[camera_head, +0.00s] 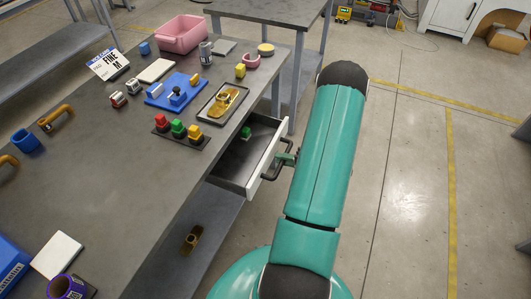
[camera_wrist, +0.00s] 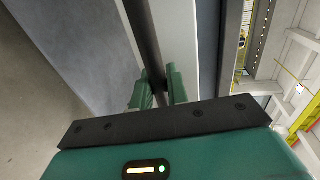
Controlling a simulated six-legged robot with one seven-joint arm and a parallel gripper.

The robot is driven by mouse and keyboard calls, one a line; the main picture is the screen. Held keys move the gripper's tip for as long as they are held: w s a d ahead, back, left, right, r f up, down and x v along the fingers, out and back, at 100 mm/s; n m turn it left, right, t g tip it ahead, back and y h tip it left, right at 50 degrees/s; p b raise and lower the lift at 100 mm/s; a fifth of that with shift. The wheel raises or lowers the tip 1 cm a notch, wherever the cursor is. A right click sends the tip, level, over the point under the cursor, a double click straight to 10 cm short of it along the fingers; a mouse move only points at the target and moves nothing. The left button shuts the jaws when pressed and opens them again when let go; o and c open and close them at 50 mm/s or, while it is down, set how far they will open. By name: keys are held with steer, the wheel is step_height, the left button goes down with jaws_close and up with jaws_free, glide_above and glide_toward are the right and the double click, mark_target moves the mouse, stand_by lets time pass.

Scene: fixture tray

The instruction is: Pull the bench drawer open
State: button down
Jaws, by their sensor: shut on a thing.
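The bench drawer (camera_head: 233,178) stands pulled out from under the right edge of the workbench, with its white front apart from the bench. A small green block and dark items lie inside it. The drawer's dark bar handle (camera_head: 273,173) sticks out from the front. My gripper (camera_head: 287,159) is at the handle, partly hidden by my teal arm. In the wrist view, the two green fingers of my gripper (camera_wrist: 161,90) are on either side of the dark handle bar (camera_wrist: 142,35), shut on it. The pale drawer front (camera_wrist: 178,40) runs beside the bar.
The workbench (camera_head: 110,195) holds a pink bin (camera_head: 181,34), a blue fixture (camera_head: 174,91), a tray with a brass part (camera_head: 219,103) and coloured buttons (camera_head: 178,127). A lower shelf (camera_head: 180,260) carries another brass part. The floor (camera_head: 410,190) at right is clear.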

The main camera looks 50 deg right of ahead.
steer(key=f+v, duration=0.2)
steer(key=v, duration=0.7)
steer(key=shift+s, duration=0.3)
steer(key=shift+d+r, duration=0.1)
steer(key=c, duration=1.4)
jaws_free()
steer(key=shift+s, duration=0.1)
steer(key=v, duration=1.3)
steer(key=shift+s, duration=0.35)
